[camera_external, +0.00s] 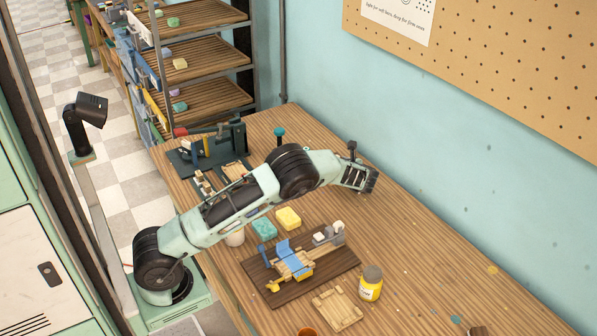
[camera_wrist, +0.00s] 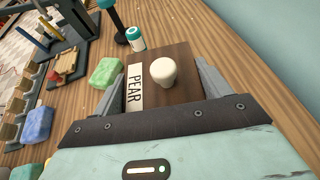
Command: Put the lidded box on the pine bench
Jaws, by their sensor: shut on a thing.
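A dark brown lidded box with a white round knob and a white label reading PEAR (camera_wrist: 184,90) sits between the fingers of my gripper (camera_wrist: 160,74) in the wrist view. The gripper is shut on its sides. In the external view my gripper (camera_external: 360,178) is over the far right part of the wooden bench (camera_external: 425,255), near the blue wall. The box is hard to make out there behind the gripper. I cannot tell whether the box touches the bench top.
A dark clamp rig (camera_external: 212,148) and a teal-topped post (camera_external: 279,136) stand at the back. A cutting board (camera_external: 335,272), teal soap (camera_external: 264,229), yellow soap (camera_external: 288,217), yellow jar (camera_external: 370,285) and wooden tray (camera_external: 337,310) lie nearer. The bench's right side is mostly clear.

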